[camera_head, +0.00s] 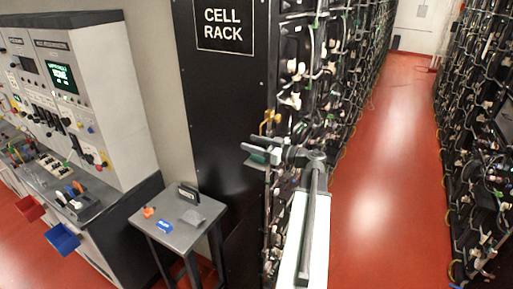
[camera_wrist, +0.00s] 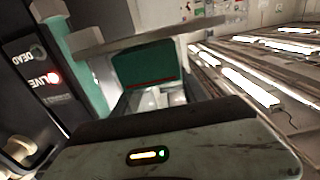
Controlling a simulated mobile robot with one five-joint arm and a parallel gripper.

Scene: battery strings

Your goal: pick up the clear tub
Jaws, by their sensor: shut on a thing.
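My gripper (camera_head: 262,153) is at the end of my arm, raised beside the cell rack and to the right of the small grey table. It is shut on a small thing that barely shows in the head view. In the wrist view, a pale see-through shape (camera_wrist: 165,98) sits by the teal finger pads and looks like the clear tub. Its outline is faint, partly hidden by the wrist body, and I cannot tell what it contains. No other clear tub is distinguishable.
The small table (camera_head: 150,222) holds an orange item, a blue item (camera_head: 165,226), a grey piece (camera_head: 203,215) and a dark block. The cell rack (camera_head: 225,110) stands close to my arm. The red aisle (camera_head: 385,190) is clear.

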